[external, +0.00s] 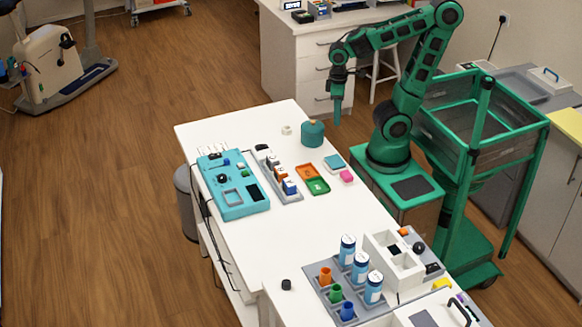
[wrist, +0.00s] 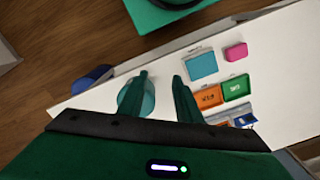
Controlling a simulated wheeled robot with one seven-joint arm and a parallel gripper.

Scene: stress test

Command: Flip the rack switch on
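No part is clearly marked as the rack switch, and I cannot tell which small part it is. A teal panel (external: 246,210) with knobs and small controls lies on the white table. Beside it is a grey rack (external: 291,197) holding several small coloured blocks; its near edge also shows low in the wrist view. My gripper (external: 337,119) points down above the table's far right edge, away from the panel and rack. In the wrist view my gripper's fingers (wrist: 163,82) are apart with nothing held between them. The teal round jar (wrist: 134,100) shows below, partly behind the left finger.
The teal jar (external: 312,135) stands on the table (external: 230,255) near my gripper. Orange (external: 306,171) and green (external: 318,187) trays, a teal tray (external: 335,162) and a pink block (external: 347,176) lie right of the rack. Blue-labelled bottles (external: 347,250) stand at the front.

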